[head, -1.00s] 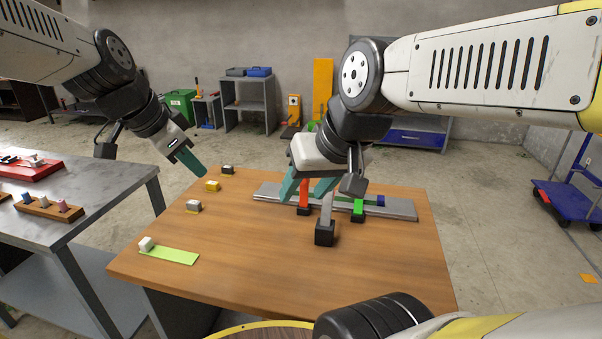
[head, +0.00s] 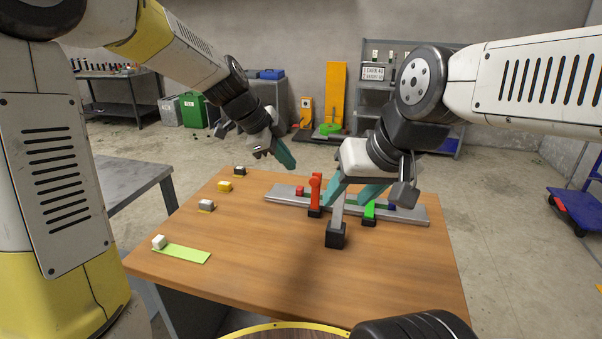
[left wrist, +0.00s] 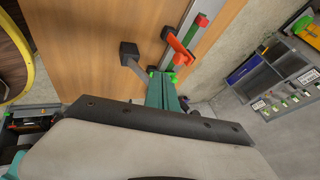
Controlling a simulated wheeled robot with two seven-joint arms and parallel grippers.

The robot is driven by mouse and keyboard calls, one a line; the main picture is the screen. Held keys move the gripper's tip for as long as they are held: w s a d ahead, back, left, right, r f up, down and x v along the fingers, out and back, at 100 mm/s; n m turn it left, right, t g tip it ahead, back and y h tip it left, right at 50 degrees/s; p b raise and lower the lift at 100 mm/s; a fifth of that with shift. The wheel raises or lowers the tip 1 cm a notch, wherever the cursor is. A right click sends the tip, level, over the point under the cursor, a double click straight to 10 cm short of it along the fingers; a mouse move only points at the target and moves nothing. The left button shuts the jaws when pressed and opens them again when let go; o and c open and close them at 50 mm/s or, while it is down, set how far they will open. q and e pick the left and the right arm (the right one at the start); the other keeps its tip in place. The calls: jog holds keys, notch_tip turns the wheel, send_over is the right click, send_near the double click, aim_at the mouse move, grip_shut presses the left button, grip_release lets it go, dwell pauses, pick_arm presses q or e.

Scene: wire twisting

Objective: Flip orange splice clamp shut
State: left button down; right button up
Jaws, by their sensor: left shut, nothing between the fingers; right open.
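The orange splice clamp (head: 316,192) stands on a small black base at the front of the grey rail (head: 410,213), its lever upright. In the left wrist view the orange clamp (left wrist: 180,48) shows just beyond my fingers. My left gripper (head: 290,165) is shut and empty, in the air above and left of the orange clamp, apart from it in the head view. Its teal fingers (left wrist: 160,80) also show in the left wrist view. My right gripper (head: 350,198) is open, with teal fingers right of the orange clamp; I cannot tell whether they touch anything.
A grey post on a black block (head: 336,235) stands in front of my right gripper. A green clamp (head: 369,212) is to its right. A red block (head: 300,190) sits on the rail.

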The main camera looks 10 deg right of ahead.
aim_at(314, 177)
pick_arm(q)
jog(key=w+d+f, duration=0.2)
jog(key=f, duration=0.1)
jog(key=w+d+f, duration=0.2)
jog(key=f, duration=0.1)
jog(key=w+d+f, duration=0.2)
jog(key=f, duration=0.1)
jog(key=shift+w+d, duration=0.15)
jog(key=shift+d, duration=0.05)
jog(key=shift+r, duration=0.1)
jog(key=shift+w+d+r+g+y, duration=0.1)
jog(key=shift+w+d+g+y, duration=0.1)
jog(key=shift+w+g, duration=0.25)
jog(key=shift+w+d+r+g+y, duration=0.1)
jog(key=shift+w+d+g+y, duration=0.15)
jog(key=shift+w, duration=0.3)
jog(key=shift+n+g, duration=0.3)
jog(key=shift+g, duration=0.3)
jog(key=shift+w+d+f, duration=0.95)
jog(key=shift+w+f, duration=0.25)
jog(key=shift+w, duration=1.1)
jog(key=shift+w+d+f, duration=0.95)
jog(key=shift+w+f, duration=0.3)
jog(key=shift+w, duration=1.1)
jog(key=shift+w+d+f, duration=0.95)
jog(key=shift+w+f, duration=0.25)
jog(key=shift+w, duration=1.1)
